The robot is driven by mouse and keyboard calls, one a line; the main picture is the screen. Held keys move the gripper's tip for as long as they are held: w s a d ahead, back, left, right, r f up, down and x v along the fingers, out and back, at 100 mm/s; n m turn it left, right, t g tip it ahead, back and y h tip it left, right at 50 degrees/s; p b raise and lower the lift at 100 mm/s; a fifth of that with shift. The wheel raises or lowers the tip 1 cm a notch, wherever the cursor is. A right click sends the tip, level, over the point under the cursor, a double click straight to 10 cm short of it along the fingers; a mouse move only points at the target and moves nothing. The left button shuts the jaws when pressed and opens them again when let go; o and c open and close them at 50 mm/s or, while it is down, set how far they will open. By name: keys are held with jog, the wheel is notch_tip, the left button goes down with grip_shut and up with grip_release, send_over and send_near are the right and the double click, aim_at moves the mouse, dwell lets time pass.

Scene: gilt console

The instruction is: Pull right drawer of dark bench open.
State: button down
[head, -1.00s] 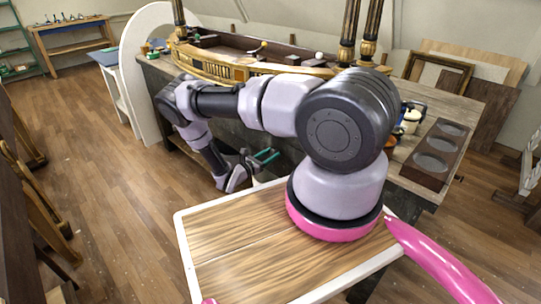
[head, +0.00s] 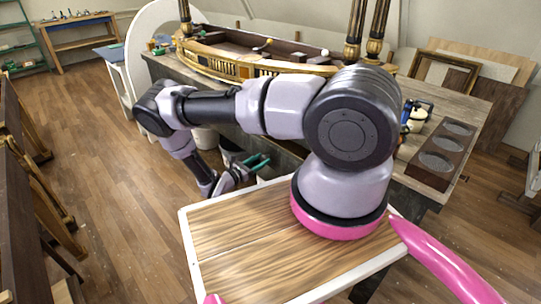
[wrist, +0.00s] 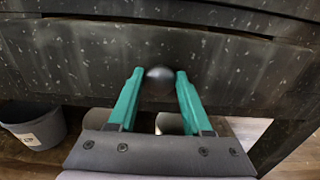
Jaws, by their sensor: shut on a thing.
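The dark bench (head: 470,105) has a worn wooden top and a dark speckled front. In the head view my gripper (head: 257,161) is low at the bench front, with the knob hidden there. I cannot tell how far the drawer stands out.
A grey bin (wrist: 35,125) with a white label stands on the floor below the bench. A gilt console piece (head: 230,62) and a dark tray with round wells (head: 440,155) rest on the bench top. The wooden floor at left (head: 95,160) is clear.

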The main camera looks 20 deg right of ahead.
jog(key=v, duration=1.7)
jog(key=shift+c, duration=1.8)
grip_release()
jog(key=v, duration=1.1)
jog(key=shift+r, duration=0.1)
jog(key=shift+w+r, duration=0.1)
